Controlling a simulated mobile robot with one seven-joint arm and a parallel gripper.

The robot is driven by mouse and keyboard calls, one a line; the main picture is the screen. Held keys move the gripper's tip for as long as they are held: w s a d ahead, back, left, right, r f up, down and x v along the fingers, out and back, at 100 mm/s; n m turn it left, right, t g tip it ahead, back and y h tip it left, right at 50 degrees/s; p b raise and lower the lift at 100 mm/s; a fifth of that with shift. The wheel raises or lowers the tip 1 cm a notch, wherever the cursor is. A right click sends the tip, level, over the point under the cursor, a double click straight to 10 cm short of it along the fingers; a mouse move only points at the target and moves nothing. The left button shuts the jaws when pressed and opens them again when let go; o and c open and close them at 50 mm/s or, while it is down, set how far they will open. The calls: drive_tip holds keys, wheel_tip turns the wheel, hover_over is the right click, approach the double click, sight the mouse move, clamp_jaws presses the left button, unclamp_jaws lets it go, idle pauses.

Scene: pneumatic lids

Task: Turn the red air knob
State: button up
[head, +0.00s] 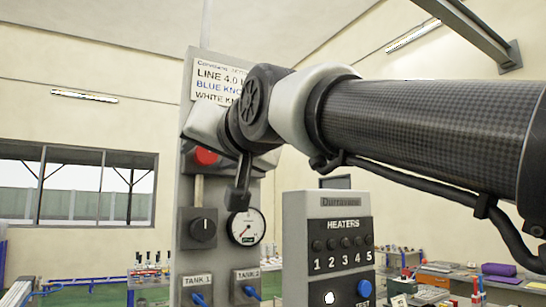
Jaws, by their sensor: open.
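The red knob (205,157) sits on the upper part of a tall grey panel (190,85), in the head view left of centre. My arm reaches in from the right, and its wrist covers the panel area just above and right of the red knob. Of my gripper (239,190), a dark finger-like part hangs down below the wrist, right of the red knob and over the top of a gauge. It is open. The rest of it is hidden or hard to make out. I see no contact with the red knob.
Below are a black rotary knob (203,229), a round gauge (246,228) and blue levers at Tank 1 (198,298) and Tank 2 (250,291). A grey heaters box (340,204) stands close on the right. A partly covered sign (215,85) tops the panel.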

drive_tip(key=shift+c, duration=0.3)
drive_tip(key=c, duration=1)
drive_tip(key=n, duration=0.4)
drive_tip(key=shift+b, duration=0.4)
drive_tip(key=n, duration=0.4)
drive_tip(key=shift+n, duration=0.3)
drive_tip(key=n, duration=0.4)
drive_tip(key=shift+n, duration=0.3)
drive_tip(key=n, duration=0.4)
drive_tip(key=shift+d+r+n+p, duration=0.1)
drive_tip(key=shift+n+p, duration=0.2)
drive_tip(key=shift+p, duration=0.1)
